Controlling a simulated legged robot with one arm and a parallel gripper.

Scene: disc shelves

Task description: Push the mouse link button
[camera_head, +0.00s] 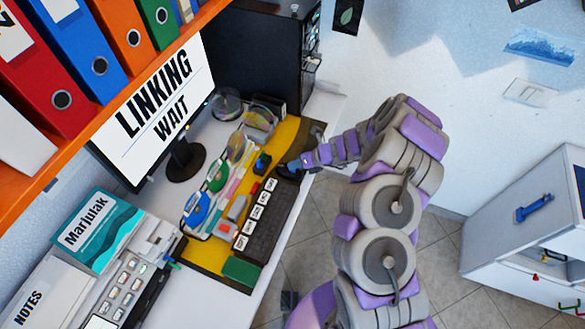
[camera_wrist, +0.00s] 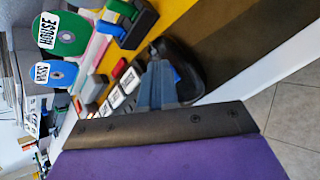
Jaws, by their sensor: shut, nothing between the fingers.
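The black mouse (camera_head: 285,174) lies on the yellow and dark desk mat (camera_head: 288,132), beside the far end of the keyboard. In the wrist view the dark mouse (camera_wrist: 190,62) is partly hidden behind my fingers. My gripper (camera_head: 296,165) is shut and empty, with its tips at the mouse. In the wrist view my blue-grey gripper fingers (camera_wrist: 158,68) overlap the mouse; I cannot tell if they press it. The link button itself is hidden. The monitor (camera_head: 155,105) reads "LINKING WAIT".
The keyboard (camera_head: 268,222) with white-labelled keys and several coloured discs (camera_head: 198,207) crowd the desk. A black computer case (camera_head: 262,50) stands behind. An orange shelf (camera_head: 105,110) with binders hangs at upper left. The floor (camera_head: 315,215) is open right of the desk.

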